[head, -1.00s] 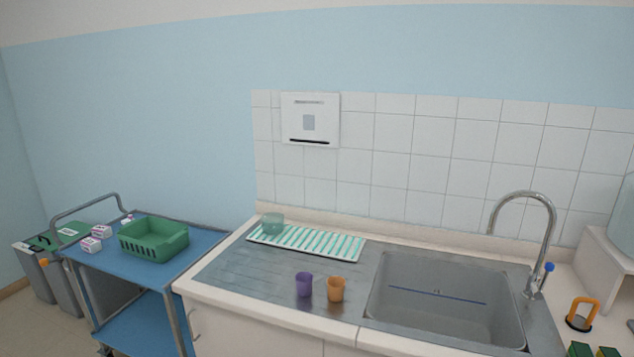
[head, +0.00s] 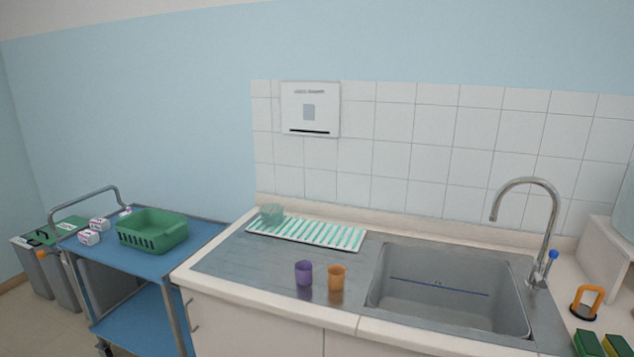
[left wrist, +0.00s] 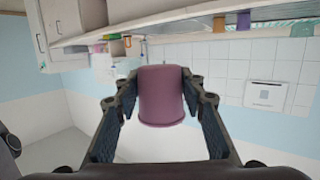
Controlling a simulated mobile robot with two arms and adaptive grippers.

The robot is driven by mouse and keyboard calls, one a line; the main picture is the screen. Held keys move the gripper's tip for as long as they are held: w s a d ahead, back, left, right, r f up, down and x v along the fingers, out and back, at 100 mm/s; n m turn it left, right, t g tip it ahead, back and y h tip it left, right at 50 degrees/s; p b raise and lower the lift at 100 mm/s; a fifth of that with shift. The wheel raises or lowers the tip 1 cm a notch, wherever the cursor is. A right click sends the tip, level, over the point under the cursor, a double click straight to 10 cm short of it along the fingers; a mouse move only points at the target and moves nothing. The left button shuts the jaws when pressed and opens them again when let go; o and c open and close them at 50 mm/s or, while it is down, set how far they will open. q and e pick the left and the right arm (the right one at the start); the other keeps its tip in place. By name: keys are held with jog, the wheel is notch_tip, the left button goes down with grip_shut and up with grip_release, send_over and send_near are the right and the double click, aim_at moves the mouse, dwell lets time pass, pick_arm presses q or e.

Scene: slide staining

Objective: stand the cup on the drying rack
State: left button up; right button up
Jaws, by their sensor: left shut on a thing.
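In the left wrist view my left gripper (left wrist: 160,100) is shut on a mauve cup (left wrist: 161,96), with a finger on either side of it. The head view shows neither gripper nor this held cup. The drying rack (head: 335,237), white with green stripes, lies on the steel drainboard left of the sink. A translucent green cup (head: 271,214) stands at its left end; the rest of its striped surface is bare. My right gripper is in no view.
A purple cup (head: 303,273) and an orange cup (head: 336,278) stand on the drainboard in front of the rack. The sink (head: 450,300) and tap (head: 545,225) are to the right. A blue trolley (head: 195,240) with a green basket (head: 152,231) stands left.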

pick_arm(q)
jog(key=shift+f, duration=0.1)
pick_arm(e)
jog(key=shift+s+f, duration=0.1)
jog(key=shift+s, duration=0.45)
